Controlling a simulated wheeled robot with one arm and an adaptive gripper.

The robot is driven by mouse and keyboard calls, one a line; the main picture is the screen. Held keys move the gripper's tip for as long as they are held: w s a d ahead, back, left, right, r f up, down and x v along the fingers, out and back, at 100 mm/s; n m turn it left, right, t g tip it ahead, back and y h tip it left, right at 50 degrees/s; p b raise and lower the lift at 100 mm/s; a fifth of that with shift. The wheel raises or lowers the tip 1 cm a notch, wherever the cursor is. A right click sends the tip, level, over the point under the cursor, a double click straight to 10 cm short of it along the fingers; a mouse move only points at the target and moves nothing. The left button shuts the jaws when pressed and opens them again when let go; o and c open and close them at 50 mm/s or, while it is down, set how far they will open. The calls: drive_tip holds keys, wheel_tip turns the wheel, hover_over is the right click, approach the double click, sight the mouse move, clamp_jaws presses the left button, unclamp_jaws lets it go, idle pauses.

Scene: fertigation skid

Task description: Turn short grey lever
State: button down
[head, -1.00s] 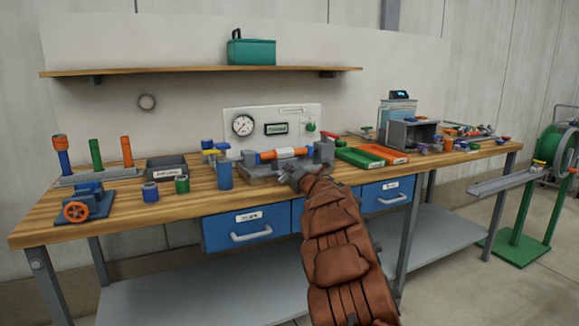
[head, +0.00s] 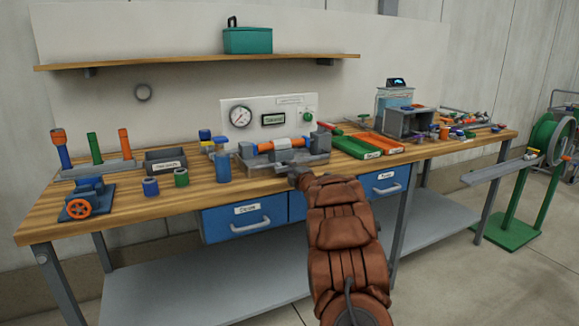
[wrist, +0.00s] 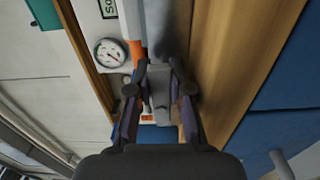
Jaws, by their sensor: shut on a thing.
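My gripper (head: 299,178) is at the front of the grey clamp fixture (head: 312,160) on the bench, low and close to the bench's front edge. In the wrist view my gripper (wrist: 158,72) has its two fingers on either side of a short grey piece (wrist: 158,98), which looks like the short grey lever, and is shut on it. In the head view that lever is hidden by my gripper.
A panel with a round gauge (head: 241,116) stands behind the fixture. A blue cup (head: 222,167) is to its left, a green tray (head: 356,147) and an orange tray (head: 376,143) to its right. Blue drawers (head: 247,222) hang below the bench top.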

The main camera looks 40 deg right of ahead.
idle(0.4)
drive_tip(key=c, duration=1.1)
unclamp_jaws()
drive_tip(key=shift+c, duration=0.2)
drive_tip(key=shift+o, duration=0.5)
drive_tip(key=shift+f, duration=0.1)
drive_tip(key=shift+f, duration=0.1)
